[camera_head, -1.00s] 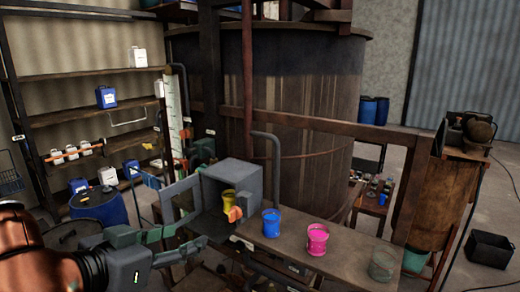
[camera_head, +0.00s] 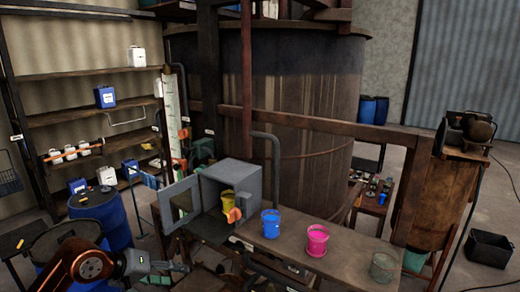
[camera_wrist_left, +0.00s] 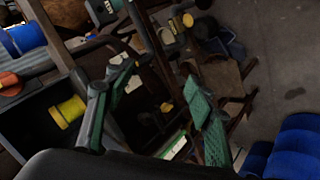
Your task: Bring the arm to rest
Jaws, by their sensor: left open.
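My left arm comes in at the lower left of the head view, with the left gripper (camera_head: 174,267) low in front of the bench. In the left wrist view its two green-padded fingers (camera_wrist_left: 158,80) are spread apart, with nothing between them. The gripper is apart from the grey box (camera_head: 242,178), whose door stands open to the left. A yellow bucket (camera_head: 228,198) stands inside the box; it also shows in the left wrist view (camera_wrist_left: 68,111). My right gripper is not in view.
On the bench (camera_head: 343,262) stand a blue bucket (camera_head: 270,223), a pink bucket (camera_head: 317,240) and a greenish clear bucket (camera_head: 383,266). Blue drums (camera_head: 100,212) stand at the left by the shelves (camera_head: 85,72). A large vat (camera_head: 300,90) stands behind.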

